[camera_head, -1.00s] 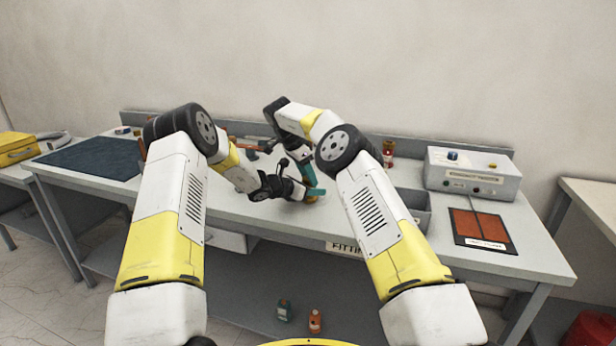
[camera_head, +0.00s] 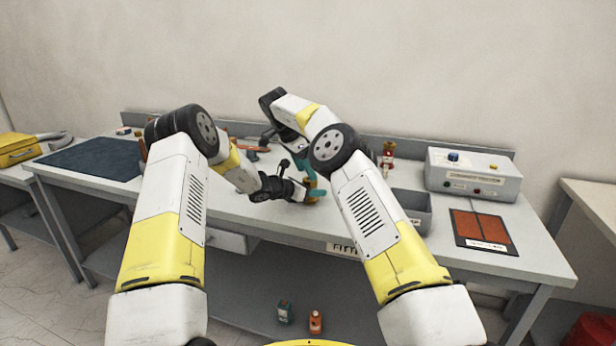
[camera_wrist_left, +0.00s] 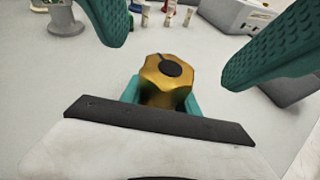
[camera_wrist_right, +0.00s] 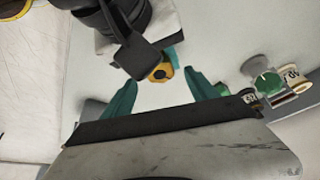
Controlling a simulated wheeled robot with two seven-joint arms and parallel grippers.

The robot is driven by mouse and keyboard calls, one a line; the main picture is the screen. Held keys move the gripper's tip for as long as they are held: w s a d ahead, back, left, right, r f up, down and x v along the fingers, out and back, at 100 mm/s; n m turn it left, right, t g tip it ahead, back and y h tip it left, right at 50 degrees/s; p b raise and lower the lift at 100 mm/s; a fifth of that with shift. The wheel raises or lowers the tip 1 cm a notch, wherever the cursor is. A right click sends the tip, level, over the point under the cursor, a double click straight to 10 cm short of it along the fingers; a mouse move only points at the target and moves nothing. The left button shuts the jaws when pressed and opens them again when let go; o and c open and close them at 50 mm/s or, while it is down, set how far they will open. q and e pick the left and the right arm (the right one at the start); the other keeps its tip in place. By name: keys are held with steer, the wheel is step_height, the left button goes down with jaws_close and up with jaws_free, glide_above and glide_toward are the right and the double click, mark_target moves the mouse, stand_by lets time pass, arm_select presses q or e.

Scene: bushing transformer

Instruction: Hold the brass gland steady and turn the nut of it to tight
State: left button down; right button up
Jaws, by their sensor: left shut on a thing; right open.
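The brass gland (camera_wrist_left: 158,98) with its hex nut stands upright in the left wrist view, a dark round opening in its top. My left gripper (camera_head: 308,192) is shut on its lower part, over the bench. The gland also shows small in the right wrist view (camera_wrist_right: 160,73), with the left gripper's teal fingers beside it. My right gripper (camera_wrist_right: 160,82) is open, its teal fingers spread with the gland seen between and beyond their tips. In the left wrist view those fingers stand at either side, apart from the gland. The nut's lower part and the thread are hidden.
A grey bin (camera_head: 415,212) and a control box (camera_head: 473,175) stand to the right on the bench, with an orange-panelled board (camera_head: 482,228) in front. A dark mat (camera_head: 90,159) lies at left. A hammer-like tool and small bottles stand behind my grippers.

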steer(key=shift+v, duration=2)
arm_select(q)
steer(key=c, duration=0.8)
jaws_free()
